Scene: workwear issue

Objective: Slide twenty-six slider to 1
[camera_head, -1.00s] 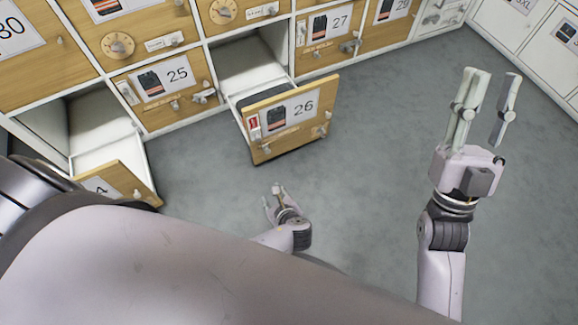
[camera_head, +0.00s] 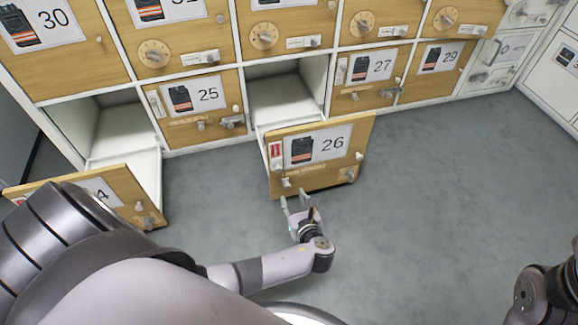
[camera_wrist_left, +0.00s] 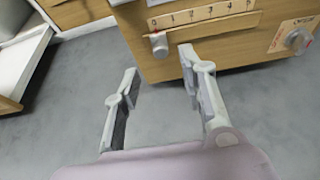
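Drawer 26 (camera_head: 349,131) is pulled out, with a wooden front that carries a number card. Low on its front is a numbered scale strip (camera_head: 307,172), which also shows in the left wrist view (camera_wrist_left: 218,10). My left gripper (camera_head: 294,200) is open and empty just in front of the drawer's lower left edge. In the left wrist view its fingers (camera_wrist_left: 160,66) stand apart, the right fingertip just right of the knob. Contact cannot be told. My right gripper is out of view.
A second knob (camera_wrist_left: 298,40) sits at the right of the front, and a red switch (camera_head: 276,152) at its upper left. Drawer 25 (camera_head: 208,97) and drawer 27 (camera_head: 381,68) are shut. Another open drawer (camera_head: 125,188) juts out at left. The floor (camera_head: 430,180) is clear.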

